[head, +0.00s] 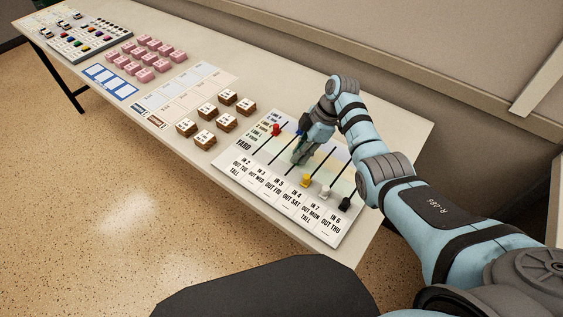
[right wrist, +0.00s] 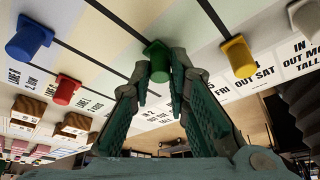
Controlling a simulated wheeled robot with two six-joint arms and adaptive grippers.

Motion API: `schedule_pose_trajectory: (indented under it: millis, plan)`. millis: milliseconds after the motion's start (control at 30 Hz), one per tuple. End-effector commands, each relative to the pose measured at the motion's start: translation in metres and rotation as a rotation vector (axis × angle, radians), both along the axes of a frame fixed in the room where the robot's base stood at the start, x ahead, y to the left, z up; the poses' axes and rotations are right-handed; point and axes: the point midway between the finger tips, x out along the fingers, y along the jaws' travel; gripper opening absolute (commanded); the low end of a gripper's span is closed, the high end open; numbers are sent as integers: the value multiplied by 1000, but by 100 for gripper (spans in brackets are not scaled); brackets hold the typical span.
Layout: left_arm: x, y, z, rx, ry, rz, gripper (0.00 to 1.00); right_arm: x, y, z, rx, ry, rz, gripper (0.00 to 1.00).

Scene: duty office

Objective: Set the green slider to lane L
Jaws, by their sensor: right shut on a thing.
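The green slider (right wrist: 157,60) stands between the fingertips of my right gripper (right wrist: 160,82) in the right wrist view, and the gripper is shut on it. In the head view my right gripper (head: 298,156) points down onto the slider board (head: 232,171) and mostly hides the green slider. The board has dark slots crossing pale coloured lane bands, with lane names at its upper left, too small to read surely. The slider sits on one of these slots. My left gripper is not in view.
On the same board stand a red slider (head: 276,129), a blue one (head: 299,132), a yellow one (head: 306,181), a white one (head: 325,193) and a black one (head: 346,204). Brown blocks (head: 206,114) and pink blocks (head: 146,54) lie further left on the table.

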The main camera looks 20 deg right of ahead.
Motion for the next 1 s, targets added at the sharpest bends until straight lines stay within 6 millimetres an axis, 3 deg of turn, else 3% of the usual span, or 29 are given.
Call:
schedule_pose_trajectory:
  millis: [267,300,433,767,867,1000]
  plan:
    - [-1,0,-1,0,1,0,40,0,-7,1,4,1,-9,0]
    - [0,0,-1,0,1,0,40,0,-6,1,4,1,-9,18]
    - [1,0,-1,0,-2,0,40,0,-5,1,4,1,-7,36]
    - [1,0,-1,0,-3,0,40,0,-6,4,4,0,-6,36]
    - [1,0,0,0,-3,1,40,-1,-12,18,3,-2,-6,36]
    - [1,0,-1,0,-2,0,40,-3,-27,53,2,-5,-7,36]
